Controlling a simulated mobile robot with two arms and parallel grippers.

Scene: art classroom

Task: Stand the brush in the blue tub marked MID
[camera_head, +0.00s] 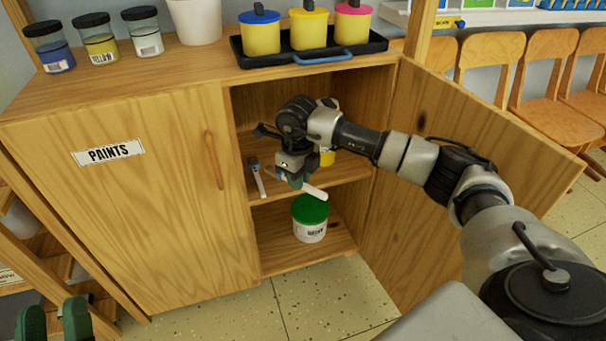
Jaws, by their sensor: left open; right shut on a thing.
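My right gripper (294,181) is in front of the opening of the cabinet (120,200), shut on a pale, rod-like thing, seemingly the brush (315,193). Its pale end points down to the right; its other end is hidden by the gripper. Another slim pale tool (258,178) with a blue end is at the middle shelf, left of the gripper. I cannot make out a blue tub marked MID.
A white tub with a green lid (310,222) stands on the lower shelf. A yellow thing (327,157) is partly hidden behind my arm. A black tray (282,59) with lidded yellow pots, jars and a white pot (195,20) are on top. The right door (440,120) stands open.

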